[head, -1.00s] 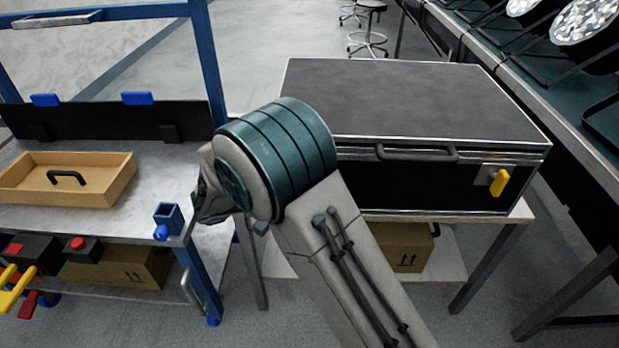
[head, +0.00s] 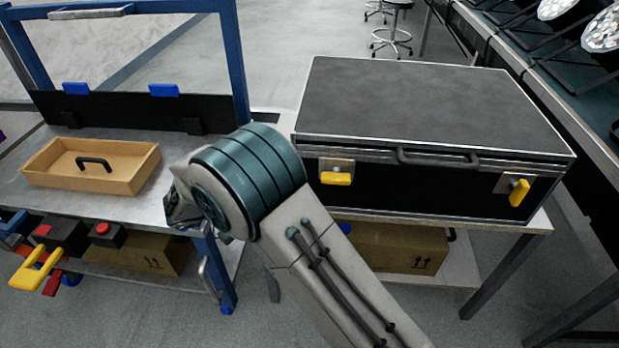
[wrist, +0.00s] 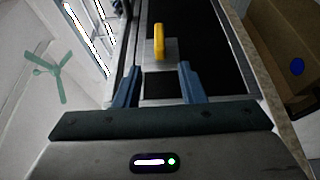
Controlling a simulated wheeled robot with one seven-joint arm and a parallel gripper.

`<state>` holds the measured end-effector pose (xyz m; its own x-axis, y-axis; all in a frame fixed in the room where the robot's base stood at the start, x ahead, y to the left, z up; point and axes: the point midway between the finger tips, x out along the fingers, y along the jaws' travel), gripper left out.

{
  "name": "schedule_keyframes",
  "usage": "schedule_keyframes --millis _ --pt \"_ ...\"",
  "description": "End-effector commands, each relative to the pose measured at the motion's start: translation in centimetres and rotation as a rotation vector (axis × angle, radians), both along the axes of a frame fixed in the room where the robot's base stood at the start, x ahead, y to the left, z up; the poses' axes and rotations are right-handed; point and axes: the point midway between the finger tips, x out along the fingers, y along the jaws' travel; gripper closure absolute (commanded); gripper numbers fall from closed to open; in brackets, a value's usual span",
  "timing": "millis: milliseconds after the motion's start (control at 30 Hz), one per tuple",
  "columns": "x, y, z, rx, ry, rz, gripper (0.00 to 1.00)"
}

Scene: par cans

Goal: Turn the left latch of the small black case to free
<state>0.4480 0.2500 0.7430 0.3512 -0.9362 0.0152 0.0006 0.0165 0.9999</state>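The small black case (head: 430,110) stands on a table at the right in the head view, lid shut. Its left latch (head: 337,178) has a yellow handle lying level on a metal plate. Its right latch (head: 519,192) has a yellow handle standing steeply tilted. In the wrist view a yellow latch (wrist: 159,42), apparently the left one, lies ahead of my gripper (wrist: 159,68). The two blue fingers are apart with nothing between them, and the latch shows beyond the gap, not held. In the head view my arm hides the fingers.
A workbench (head: 130,205) with a wooden tray (head: 118,181) stands at the left. Cardboard boxes (head: 400,246) sit on the lower shelves. A carrying handle (head: 437,158) juts from the case front between the latches. Lamps stand at the far right.

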Motion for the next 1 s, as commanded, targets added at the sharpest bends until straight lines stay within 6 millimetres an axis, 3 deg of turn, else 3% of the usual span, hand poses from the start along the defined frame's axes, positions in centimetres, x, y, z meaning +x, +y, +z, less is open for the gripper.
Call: schedule_keyframes --millis 200,400,833,933,1000 --pt "-1.1 2.9 0.0 0.000 0.000 0.001 0.64" --pt "-1.4 3.5 -0.1 0.000 0.001 -0.002 0.64" --pt "-1.3 3.4 0.1 0.002 0.003 -0.003 0.64" --pt "-1.0 2.3 1.2 0.029 0.028 -0.025 0.64" --pt "-0.6 0.4 2.7 0.069 0.071 -0.060 0.64"
